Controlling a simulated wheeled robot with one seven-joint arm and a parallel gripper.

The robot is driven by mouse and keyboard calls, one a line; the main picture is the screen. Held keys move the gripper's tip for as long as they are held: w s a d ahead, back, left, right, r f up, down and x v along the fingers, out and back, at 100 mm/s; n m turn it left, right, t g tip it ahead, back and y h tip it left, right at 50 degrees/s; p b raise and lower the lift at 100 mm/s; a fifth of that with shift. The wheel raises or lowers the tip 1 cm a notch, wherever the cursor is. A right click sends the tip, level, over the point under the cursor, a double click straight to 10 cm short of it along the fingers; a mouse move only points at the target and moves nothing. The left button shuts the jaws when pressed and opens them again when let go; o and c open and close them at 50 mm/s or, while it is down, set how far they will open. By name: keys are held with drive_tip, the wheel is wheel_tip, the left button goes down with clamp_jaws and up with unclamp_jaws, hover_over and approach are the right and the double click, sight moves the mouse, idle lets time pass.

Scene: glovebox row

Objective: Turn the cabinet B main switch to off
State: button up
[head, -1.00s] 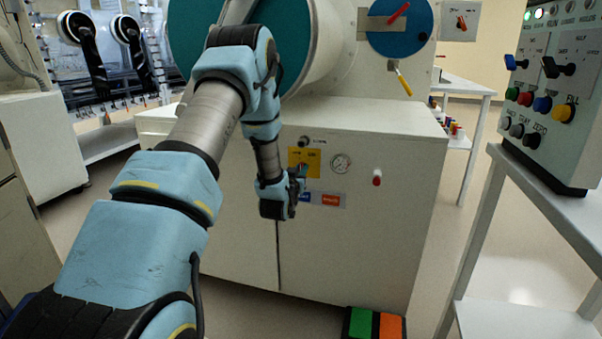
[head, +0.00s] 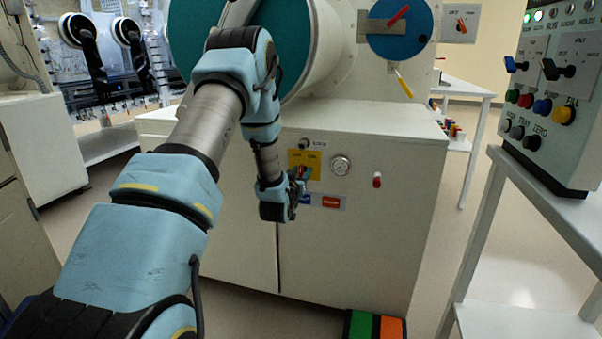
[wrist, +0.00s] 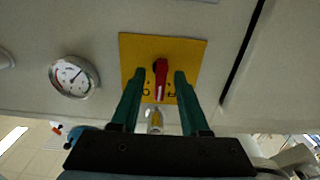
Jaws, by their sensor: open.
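The main switch is a red handle (wrist: 161,78) on a yellow plate (wrist: 190,52), standing in line with the plate's length toward and away from my gripper in the wrist view. In the head view the yellow plate (head: 304,157) is on the white cabinet front, with the handle mostly hidden by my gripper (head: 302,177). In the wrist view my gripper (wrist: 159,74) is open, with one green finger on each side of the handle and visible gaps between. I cannot tell whether the fingertips reach past the handle's depth. The plate's lettering is too small to read.
A round gauge (head: 340,166) and a red-tipped knob (head: 377,180) are right of the plate. A control console (head: 550,110) on a white stand is at right. A green and orange pedal (head: 376,325) lies on the floor.

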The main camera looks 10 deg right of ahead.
drive_tip(key=v, duration=1)
drive_tip(key=shift+s+a+b, duration=0.15)
drive_tip(key=shift+s+b, duration=0.2)
drive_tip(key=shift+s, duration=0.05)
